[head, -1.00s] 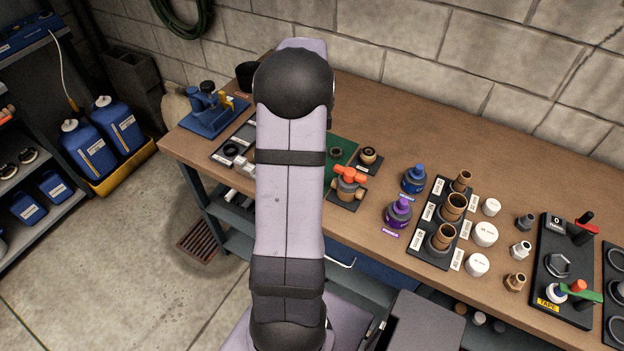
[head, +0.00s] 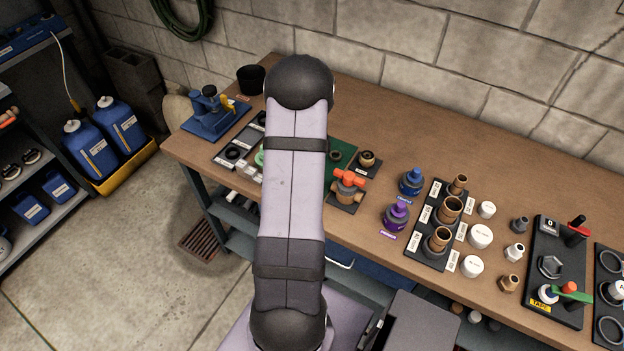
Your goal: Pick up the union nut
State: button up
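No part is plainly labelled as the union nut, so I cannot tell for certain which it is. One candidate is a dark ring-shaped part with a tan centre (head: 367,159), on a small black mat just right of the green mat. A dark ring (head: 336,156) lies on the green mat (head: 345,147), close to my arm. A grey hex-shaped piece (head: 549,266) sits on the black board at the right. My gripper is not visible; my arm's pale links stand across the middle of the view and hide part of the bench.
An orange-handled valve (head: 348,186) stands in front of the ring parts. Blue (head: 412,182) and purple (head: 396,215) containers, brown pipe fittings (head: 449,209) and white caps (head: 480,236) fill the right side. A blue vise-like tool (head: 214,112) is at the left. The back of the bench (head: 450,135) is clear.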

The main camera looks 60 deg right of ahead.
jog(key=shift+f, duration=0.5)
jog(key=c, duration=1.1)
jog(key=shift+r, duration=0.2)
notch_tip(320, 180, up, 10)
jog(key=b, duration=0.3)
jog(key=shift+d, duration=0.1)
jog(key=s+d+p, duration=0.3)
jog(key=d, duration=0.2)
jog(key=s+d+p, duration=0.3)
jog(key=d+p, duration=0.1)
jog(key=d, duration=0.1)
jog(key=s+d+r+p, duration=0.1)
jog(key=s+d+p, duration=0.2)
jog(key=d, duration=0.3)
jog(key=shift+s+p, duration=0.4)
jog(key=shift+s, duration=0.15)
